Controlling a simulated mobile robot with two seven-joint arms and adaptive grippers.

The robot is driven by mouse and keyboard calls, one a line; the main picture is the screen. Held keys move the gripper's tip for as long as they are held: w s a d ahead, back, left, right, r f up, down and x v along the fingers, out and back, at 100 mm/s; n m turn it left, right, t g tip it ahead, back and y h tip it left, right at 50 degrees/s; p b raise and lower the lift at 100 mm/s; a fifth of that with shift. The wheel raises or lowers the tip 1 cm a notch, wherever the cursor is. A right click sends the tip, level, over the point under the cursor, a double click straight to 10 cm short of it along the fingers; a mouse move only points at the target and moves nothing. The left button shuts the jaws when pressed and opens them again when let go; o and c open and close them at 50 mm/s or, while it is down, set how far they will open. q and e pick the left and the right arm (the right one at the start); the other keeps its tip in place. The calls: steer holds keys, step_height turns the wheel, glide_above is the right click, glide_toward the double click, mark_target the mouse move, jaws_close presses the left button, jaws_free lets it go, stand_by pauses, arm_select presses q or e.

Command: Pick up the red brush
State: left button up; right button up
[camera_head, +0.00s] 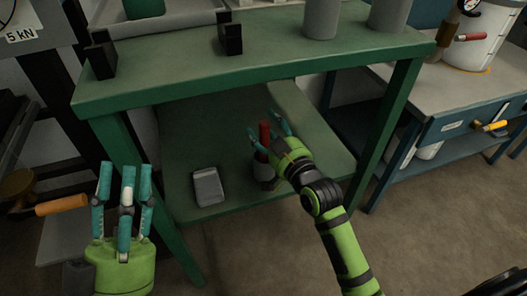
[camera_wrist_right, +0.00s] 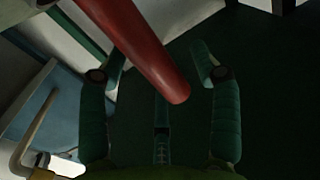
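The red brush (camera_head: 265,131) shows as a red handle standing up over the lower shelf (camera_head: 232,138) of the green table; its lower part is hidden or unclear behind my right gripper. My right gripper (camera_head: 270,135) reaches in over the shelf with its fingers apart around the handle. In the right wrist view the red handle (camera_wrist_right: 150,58) comes in from the top and ends between the open fingers of the right gripper (camera_wrist_right: 163,78), with gaps visible on both sides. My left gripper (camera_head: 125,172) is open and empty, fingers pointing up, left of the table.
A grey box-like object (camera_head: 208,187) lies on the shelf left of my right gripper. The green tabletop (camera_head: 275,55) overhangs the shelf, with black brackets (camera_head: 231,38) and grey cylinders (camera_head: 321,18) on it. Table legs (camera_head: 393,125) flank the opening. An orange handle (camera_head: 61,205) is near my left gripper.

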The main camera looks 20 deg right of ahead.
steer(key=c, duration=0.9)
steer(key=shift+c, duration=0.2)
